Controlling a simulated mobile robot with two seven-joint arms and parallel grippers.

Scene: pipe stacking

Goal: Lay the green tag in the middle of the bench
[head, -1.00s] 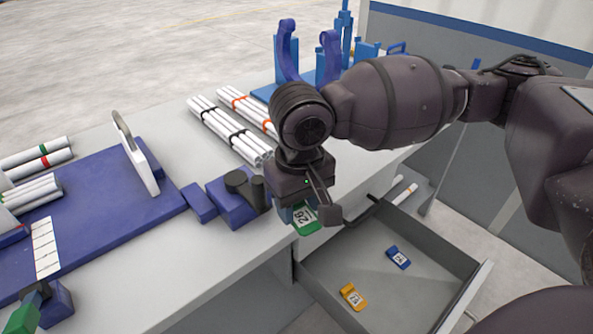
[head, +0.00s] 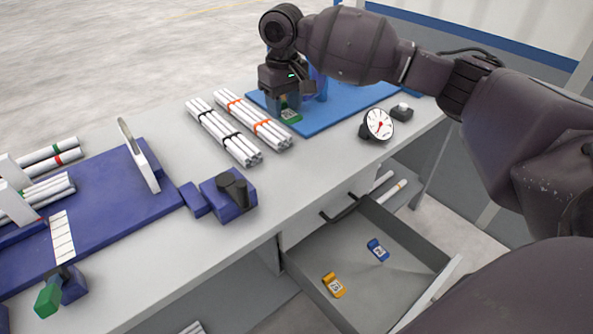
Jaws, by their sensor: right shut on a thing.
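The green tag (head: 291,116) is in the grip of my right gripper (head: 289,106), which is shut on it. Gripper and tag show over the near left part of the blue board at the back of the bench (head: 290,190); whether the tag touches the board I cannot tell. Part of the tag is hidden by the fingers. The bare grey middle of the bench lies nearer, in front of the pipe bundles. My left gripper is not in view.
Pipe bundles with black bands (head: 224,132) and orange bands (head: 253,120) lie left of my gripper. A dial gauge (head: 378,125) stands to the right. A blue clamp block (head: 225,203) sits near the front edge. The open drawer (head: 380,285) holds yellow (head: 333,285) and blue (head: 377,250) tags.

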